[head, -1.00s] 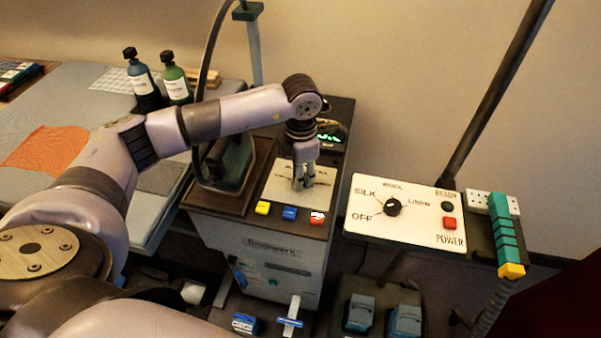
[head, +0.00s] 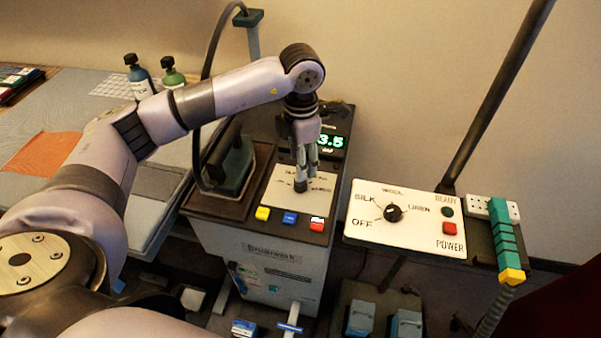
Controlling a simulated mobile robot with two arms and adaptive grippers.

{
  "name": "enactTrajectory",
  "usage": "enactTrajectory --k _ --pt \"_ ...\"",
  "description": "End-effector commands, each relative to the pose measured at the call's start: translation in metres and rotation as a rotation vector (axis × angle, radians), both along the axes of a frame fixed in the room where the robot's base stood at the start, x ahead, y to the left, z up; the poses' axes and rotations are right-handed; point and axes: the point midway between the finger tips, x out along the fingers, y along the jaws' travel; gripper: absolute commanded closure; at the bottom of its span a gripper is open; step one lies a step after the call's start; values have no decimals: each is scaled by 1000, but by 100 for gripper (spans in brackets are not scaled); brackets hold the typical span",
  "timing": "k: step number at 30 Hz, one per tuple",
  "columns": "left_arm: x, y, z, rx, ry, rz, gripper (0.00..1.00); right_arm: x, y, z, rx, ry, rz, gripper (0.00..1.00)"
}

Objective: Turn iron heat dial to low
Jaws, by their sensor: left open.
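A cream dial plate (head: 280,201) lies on top of the grey steam station. A small dark knob (head: 300,187) shows on it, right under my left gripper (head: 307,174). My left gripper points straight down, its jaws open, with the fingertips at the knob. I cannot tell whether they touch it. The plate's printed labels are partly hidden and too small to read. A green display (head: 331,141) behind reads about 3.5. The iron (head: 236,166) stands on a brown rest left of the plate. My right gripper is out of view.
Yellow (head: 262,214), blue (head: 289,218) and red (head: 317,224) buttons line the plate's front. A white panel (head: 425,236) on the right has a second black dial (head: 394,213) marked silk, wool, linen and off. Two bottles stand at the back left.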

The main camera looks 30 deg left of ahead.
Motion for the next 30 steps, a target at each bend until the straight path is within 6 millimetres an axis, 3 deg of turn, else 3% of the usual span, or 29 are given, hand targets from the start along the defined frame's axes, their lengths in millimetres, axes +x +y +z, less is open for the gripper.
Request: enactTrajectory --k 3,9,30 --pt "0 -1 24 -1 -4 0 54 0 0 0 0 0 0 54" --pt "0 -1 46 0 -1 0 54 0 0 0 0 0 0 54" --pt "0 -1 49 -1 1 0 54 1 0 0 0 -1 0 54"
